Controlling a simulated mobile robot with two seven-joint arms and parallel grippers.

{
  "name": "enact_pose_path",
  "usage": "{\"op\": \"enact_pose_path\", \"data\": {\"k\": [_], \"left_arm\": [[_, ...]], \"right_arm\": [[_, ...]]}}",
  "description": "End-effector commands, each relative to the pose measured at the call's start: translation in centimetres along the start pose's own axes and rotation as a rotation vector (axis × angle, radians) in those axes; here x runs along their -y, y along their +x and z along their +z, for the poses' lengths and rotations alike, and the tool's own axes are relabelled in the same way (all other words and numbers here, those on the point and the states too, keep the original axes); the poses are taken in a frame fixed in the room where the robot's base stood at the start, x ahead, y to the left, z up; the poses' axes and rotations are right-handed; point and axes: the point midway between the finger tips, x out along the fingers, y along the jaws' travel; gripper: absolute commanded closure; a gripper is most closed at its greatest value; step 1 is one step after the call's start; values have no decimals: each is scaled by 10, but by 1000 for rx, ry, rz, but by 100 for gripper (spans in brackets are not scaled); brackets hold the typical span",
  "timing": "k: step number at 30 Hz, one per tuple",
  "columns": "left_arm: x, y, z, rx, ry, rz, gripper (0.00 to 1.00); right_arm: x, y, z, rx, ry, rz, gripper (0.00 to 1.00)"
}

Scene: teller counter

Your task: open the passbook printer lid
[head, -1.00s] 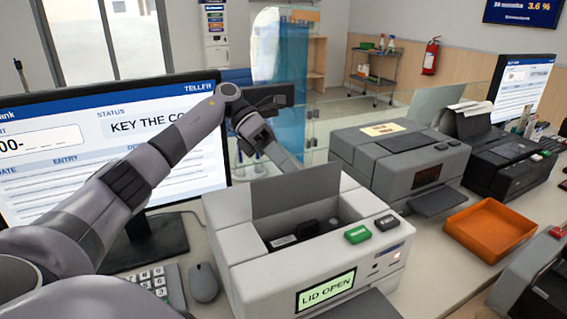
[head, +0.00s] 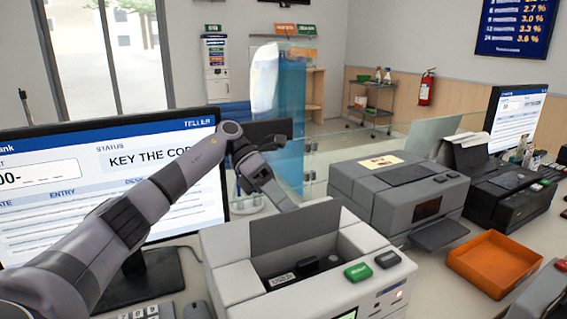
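The passbook printer (head: 235,285) is the light grey machine at the bottom centre. Its dark grey lid (head: 295,231) stands raised at the back, and the inside with a black part and a white label shows. A green button (head: 358,272) and a dark button (head: 387,259) sit on its top right. My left arm reaches over from the left, and its gripper (head: 285,200) points down behind the raised lid. The lid hides the fingertips, so I cannot tell whether they touch it or are open. My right gripper is not in view.
A teller monitor (head: 60,215) stands behind my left arm. A dark grey printer (head: 395,190) stands to the right, with an orange tray (head: 494,262) in front of it and a black printer (head: 500,165) beyond. A glass screen (head: 330,150) runs behind the counter.

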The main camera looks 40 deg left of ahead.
Motion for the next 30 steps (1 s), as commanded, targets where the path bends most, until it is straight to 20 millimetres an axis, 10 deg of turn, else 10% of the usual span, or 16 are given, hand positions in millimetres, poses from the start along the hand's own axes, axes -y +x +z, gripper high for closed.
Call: {"op": "enact_pose_path", "data": {"k": [30], "left_arm": [[127,-107,100,13,9,-2,52]], "right_arm": [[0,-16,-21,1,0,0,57]]}}
